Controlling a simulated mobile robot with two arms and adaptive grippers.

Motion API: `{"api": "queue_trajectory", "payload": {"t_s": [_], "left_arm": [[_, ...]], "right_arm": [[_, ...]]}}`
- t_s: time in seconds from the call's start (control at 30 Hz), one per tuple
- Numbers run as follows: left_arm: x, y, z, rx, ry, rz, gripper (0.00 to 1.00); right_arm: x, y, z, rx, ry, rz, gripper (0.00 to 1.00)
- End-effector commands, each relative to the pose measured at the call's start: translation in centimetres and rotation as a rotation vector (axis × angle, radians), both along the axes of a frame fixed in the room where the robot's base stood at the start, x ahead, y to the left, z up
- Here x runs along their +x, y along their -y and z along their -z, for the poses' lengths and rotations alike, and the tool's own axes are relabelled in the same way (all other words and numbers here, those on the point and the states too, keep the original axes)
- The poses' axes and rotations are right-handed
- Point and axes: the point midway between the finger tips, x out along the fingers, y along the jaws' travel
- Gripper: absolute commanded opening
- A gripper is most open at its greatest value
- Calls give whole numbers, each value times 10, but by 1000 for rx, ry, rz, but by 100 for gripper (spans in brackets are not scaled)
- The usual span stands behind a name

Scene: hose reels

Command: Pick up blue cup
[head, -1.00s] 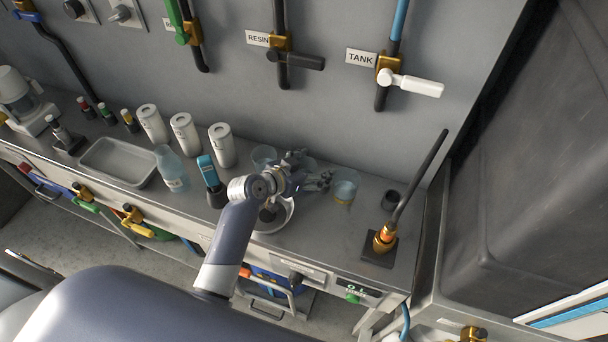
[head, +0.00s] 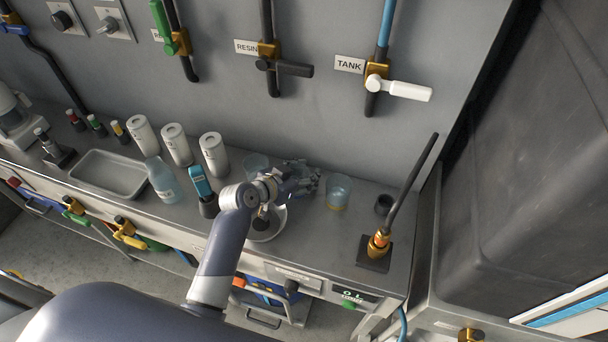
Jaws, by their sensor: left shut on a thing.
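Clear bluish cups stand towards the right of the steel counter. One cup (head: 338,191) is just right of my left gripper, with yellowish contents at its base. Another cup (head: 254,166) is behind and left of the gripper, partly hidden by it. My left gripper (head: 304,180) is low over the counter between these two, shut on a clear bluish cup that its fingers mostly hide. I cannot tell whether that cup touches the counter. My right gripper is not in view.
A round metal dish (head: 268,226) lies below my left wrist. A blue-topped device (head: 202,186), white canisters (head: 213,154), a bottle (head: 161,180) and a tray (head: 108,174) stand to the left. A dark upright hose (head: 412,185) rises at the right. Wall valves hang above.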

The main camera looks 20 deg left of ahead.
Motion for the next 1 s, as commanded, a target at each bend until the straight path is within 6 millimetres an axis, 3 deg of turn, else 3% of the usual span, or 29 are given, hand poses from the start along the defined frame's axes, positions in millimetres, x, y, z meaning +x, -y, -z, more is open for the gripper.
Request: {"api": "queue_trajectory", "payload": {"t_s": [0.27,0.73,1.0], "left_arm": [[-2,0,-18,2,4,1,19],[-2,0,-69,1,5,1,18],[-33,-1,-67,0,0,1,18]], "right_arm": [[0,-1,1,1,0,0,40],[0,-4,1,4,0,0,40],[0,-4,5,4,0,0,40]]}}
